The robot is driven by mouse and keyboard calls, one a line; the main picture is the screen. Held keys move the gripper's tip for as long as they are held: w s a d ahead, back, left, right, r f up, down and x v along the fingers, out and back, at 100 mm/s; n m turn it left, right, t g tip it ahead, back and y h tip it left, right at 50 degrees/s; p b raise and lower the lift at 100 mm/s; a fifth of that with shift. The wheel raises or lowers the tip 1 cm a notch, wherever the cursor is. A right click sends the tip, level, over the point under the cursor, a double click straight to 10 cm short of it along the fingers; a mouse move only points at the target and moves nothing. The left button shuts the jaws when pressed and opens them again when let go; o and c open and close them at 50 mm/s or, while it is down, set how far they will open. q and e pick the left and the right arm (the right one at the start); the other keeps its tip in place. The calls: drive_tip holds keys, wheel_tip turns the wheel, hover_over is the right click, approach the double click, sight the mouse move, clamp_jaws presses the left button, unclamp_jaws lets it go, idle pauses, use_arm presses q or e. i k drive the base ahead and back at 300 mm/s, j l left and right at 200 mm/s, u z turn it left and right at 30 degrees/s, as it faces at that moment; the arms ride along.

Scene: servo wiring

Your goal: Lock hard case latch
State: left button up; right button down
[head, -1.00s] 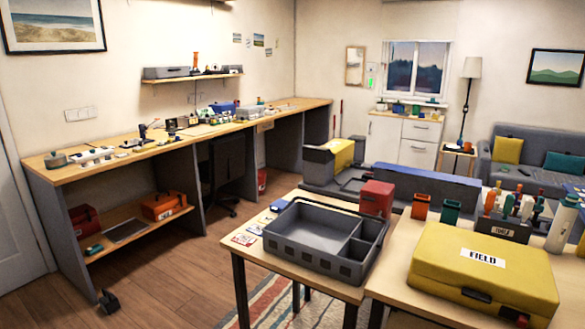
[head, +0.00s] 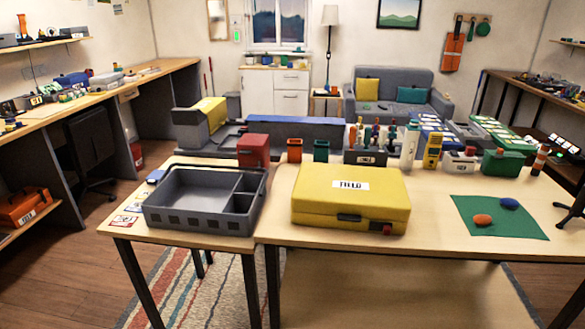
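A yellow hard case (head: 318,205) with a white FIELD label (head: 350,185) lies flat on the wooden table, its lid down. Its front faces me. A dark latch or handle piece (head: 349,217) shows at the middle of the front edge. A small dark piece with a red part (head: 382,228) shows at the front right; I cannot tell whether either piece is fastened. Neither of my grippers is in view.
A grey divided tray (head: 190,218) stands left of the case. A green mat (head: 500,228) with an orange and a blue object lies to the right. A red box (head: 253,151), bottles and tool holders line the back. The table front (head: 440,236) is clear.

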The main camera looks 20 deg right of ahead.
sight(386, 229)
drive_tip(key=z, duration=1.45)
